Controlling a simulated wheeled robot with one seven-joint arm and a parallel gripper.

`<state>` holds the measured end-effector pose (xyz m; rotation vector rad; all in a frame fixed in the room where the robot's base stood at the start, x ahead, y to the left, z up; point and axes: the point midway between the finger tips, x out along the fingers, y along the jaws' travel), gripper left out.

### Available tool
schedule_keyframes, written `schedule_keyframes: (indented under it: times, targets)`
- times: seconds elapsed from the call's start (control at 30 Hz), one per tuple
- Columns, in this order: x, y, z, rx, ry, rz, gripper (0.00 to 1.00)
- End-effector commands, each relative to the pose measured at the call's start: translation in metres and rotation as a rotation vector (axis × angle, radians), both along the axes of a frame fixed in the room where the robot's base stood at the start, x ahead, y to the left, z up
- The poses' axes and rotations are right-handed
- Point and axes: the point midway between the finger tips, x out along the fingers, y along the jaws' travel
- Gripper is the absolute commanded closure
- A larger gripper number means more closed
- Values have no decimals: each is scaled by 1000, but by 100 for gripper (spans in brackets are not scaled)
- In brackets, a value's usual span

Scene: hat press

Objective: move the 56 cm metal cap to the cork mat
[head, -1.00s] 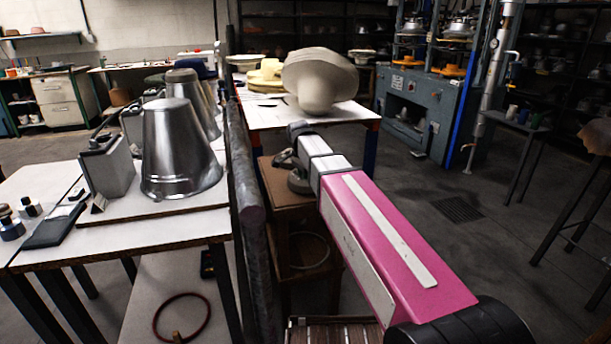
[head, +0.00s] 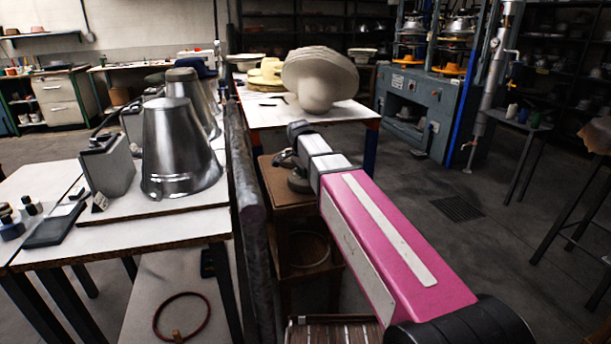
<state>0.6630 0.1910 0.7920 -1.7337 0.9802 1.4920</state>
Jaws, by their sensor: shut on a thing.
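My gripper (head: 284,159) is the small dark piece at the far end of my arm, low over a brown stand. It is shut on a grey round metal thing (head: 297,184), which looks like the metal cap. My arm hides much of that thing, and no size mark can be read. The cap is at or just above the top of the stand; I cannot tell whether it touches. I cannot make out the cork mat for certain.
The brown stand (head: 283,196) is between the left table (head: 190,229), with shiny metal cones (head: 175,150), and the back table (head: 262,117) with a pale mushroom-shaped block (head: 318,80). A dark upright barrier (head: 247,190) runs beside the left table.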

Motion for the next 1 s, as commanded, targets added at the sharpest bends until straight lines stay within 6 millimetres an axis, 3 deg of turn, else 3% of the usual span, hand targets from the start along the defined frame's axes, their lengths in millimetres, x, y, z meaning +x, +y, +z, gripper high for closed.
schedule_keyframes:
  times: [0.47, 0.5, 0.57, 0.6, 1.0]
  targets:
    - [0, 0, -1, 0, -1, 0, 100]
    - [0, 0, -1, 0, -1, 0, 75]
    - [0, 0, -1, 0, -1, 0, 55]
    - [0, 0, -1, 0, -1, 0, 51]
    - [0, 0, 3, 1, -1, 0, 51]
